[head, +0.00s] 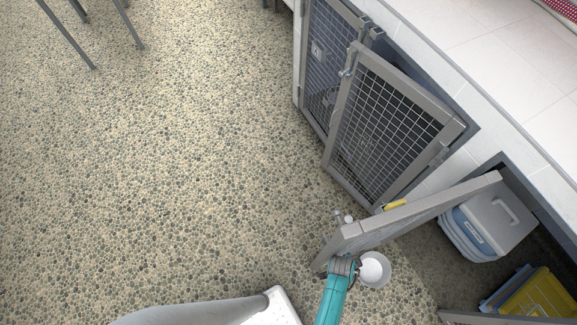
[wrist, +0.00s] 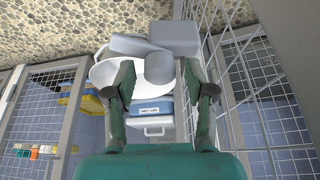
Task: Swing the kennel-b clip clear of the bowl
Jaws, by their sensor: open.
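The kennel door (head: 420,212) at the lower right stands swung out from its opening. A pale round bowl (head: 373,270) is beside the door's inner face; it also shows in the wrist view (wrist: 103,74). Grey fittings, apparently the clip (wrist: 160,68), sit in front of the bowl and overlap it in the wrist view. My gripper (wrist: 158,75) is open, its two dark fingers on either side of the clip's lower end. I cannot tell whether they touch it. In the head view my gripper (head: 342,266) is at the door's outer end, left of the bowl, and hides the clip.
A blue-and-white box (head: 490,220) and a yellow crate (head: 540,296) are inside the open kennel. Another mesh door (head: 385,135) stands ajar further back. A yellow piece (head: 395,204) is by the near door. Pebbled floor (head: 190,150) to the left is clear.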

